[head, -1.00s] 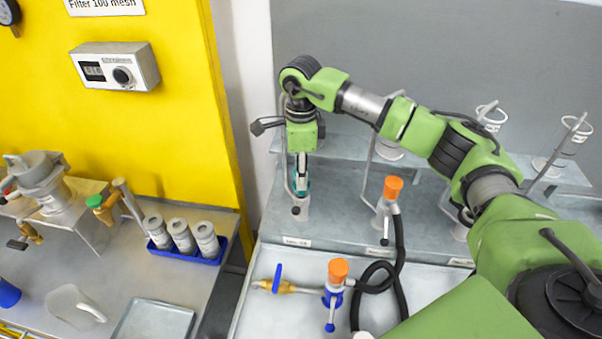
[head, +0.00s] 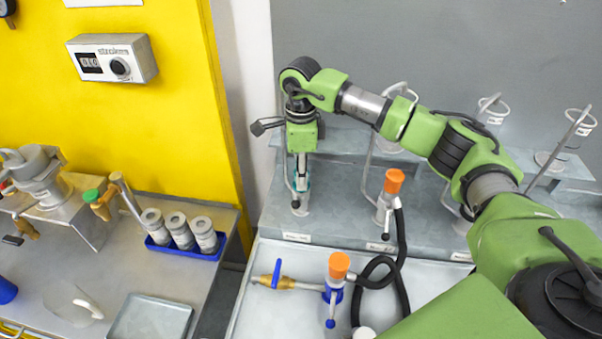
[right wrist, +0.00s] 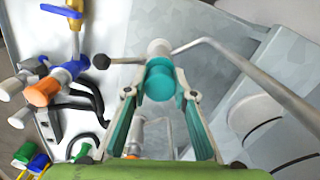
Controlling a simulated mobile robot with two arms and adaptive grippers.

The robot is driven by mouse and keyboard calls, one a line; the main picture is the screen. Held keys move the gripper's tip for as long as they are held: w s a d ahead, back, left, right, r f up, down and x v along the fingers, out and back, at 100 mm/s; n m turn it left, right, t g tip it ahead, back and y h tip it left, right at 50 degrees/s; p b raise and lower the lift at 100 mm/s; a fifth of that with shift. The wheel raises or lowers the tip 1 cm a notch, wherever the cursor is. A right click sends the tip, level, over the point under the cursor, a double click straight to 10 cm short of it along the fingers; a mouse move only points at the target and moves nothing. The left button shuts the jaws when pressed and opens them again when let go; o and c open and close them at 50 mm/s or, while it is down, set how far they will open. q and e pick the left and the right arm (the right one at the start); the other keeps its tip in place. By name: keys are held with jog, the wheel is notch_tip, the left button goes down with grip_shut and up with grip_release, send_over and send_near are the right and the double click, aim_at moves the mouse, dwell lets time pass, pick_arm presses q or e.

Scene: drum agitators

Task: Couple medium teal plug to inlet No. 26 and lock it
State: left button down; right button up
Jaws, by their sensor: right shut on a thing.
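My right gripper (head: 301,192) points down at the leftmost inlet (head: 299,209) on the grey bench. In the right wrist view its two teal-padded fingers (right wrist: 162,93) are shut on the teal plug (right wrist: 160,80). The plug lines up with the pale inlet body (right wrist: 158,48) and appears to meet it; how deep it sits cannot be told. A lever with a black ball (right wrist: 101,61) sticks out from the inlet. The label (head: 296,237) in front of it is too small to read. My left gripper is not in view.
An orange-capped fitting (head: 393,182) stands right of the gripper, with a black hose (head: 401,240). A bent metal rod (right wrist: 235,62) passes close to the gripper. A blue rack (head: 212,254) holds grey cylinders at left.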

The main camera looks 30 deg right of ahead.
jog(key=shift+f, duration=0.3)
dwell(0.4)
jog(key=o, duration=1.2)
jog(key=shift+o, duration=0.2)
jog(key=shift+r+p, duration=1.9)
jog(key=shift+r, duration=2.05)
